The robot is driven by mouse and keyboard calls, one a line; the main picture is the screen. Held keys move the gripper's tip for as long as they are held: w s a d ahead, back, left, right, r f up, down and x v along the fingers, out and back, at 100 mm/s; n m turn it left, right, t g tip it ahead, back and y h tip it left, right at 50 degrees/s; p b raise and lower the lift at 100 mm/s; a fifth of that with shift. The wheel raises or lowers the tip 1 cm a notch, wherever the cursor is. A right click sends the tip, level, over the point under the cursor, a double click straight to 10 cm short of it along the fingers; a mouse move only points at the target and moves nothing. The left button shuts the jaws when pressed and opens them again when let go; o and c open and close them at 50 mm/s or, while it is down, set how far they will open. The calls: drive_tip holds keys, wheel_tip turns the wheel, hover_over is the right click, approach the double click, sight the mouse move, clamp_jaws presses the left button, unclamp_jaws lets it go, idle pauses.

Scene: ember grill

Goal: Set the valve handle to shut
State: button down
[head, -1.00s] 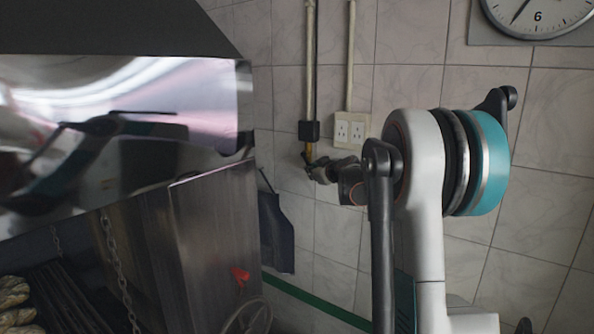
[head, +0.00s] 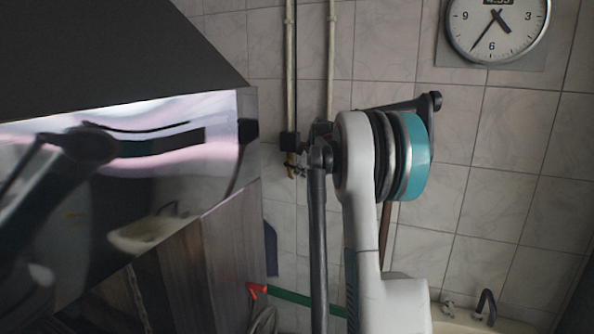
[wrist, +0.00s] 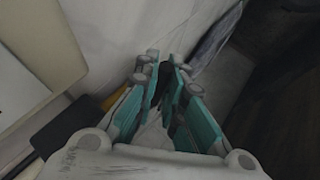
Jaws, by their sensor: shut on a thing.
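A pale vertical pipe (head: 290,65) runs down the tiled wall and has a black block (head: 289,141) on it, with a short yellow section (head: 291,171) below. In the wrist view the yellow section (wrist: 115,97) and the black block (wrist: 68,130) show at left. My gripper (wrist: 164,68) has its teal-padded fingers shut on a dark narrow piece, which looks like the valve handle (wrist: 162,84). Most of the handle is hidden between the fingers, so I cannot tell its exact angle. In the head view my gripper (head: 299,167) is small, beside the pipe and partly behind my arm.
The metal grill hood (head: 130,170) fills the left. A red lever (head: 257,290) is low by a green pipe (head: 292,297). A dark cloth (head: 271,248) hangs by the wall. A sink tap (head: 486,305) is at lower right; a clock (head: 497,30) hangs above.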

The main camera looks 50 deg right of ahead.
drive_tip(key=shift+w+r, duration=0.1)
idle(0.3)
drive_tip(key=c, duration=1.9)
unclamp_jaws()
drive_tip(key=shift+a, duration=0.1)
drive_tip(key=shift+c, duration=0.2)
drive_tip(key=v, duration=1.2)
drive_tip(key=shift+w, duration=0.15)
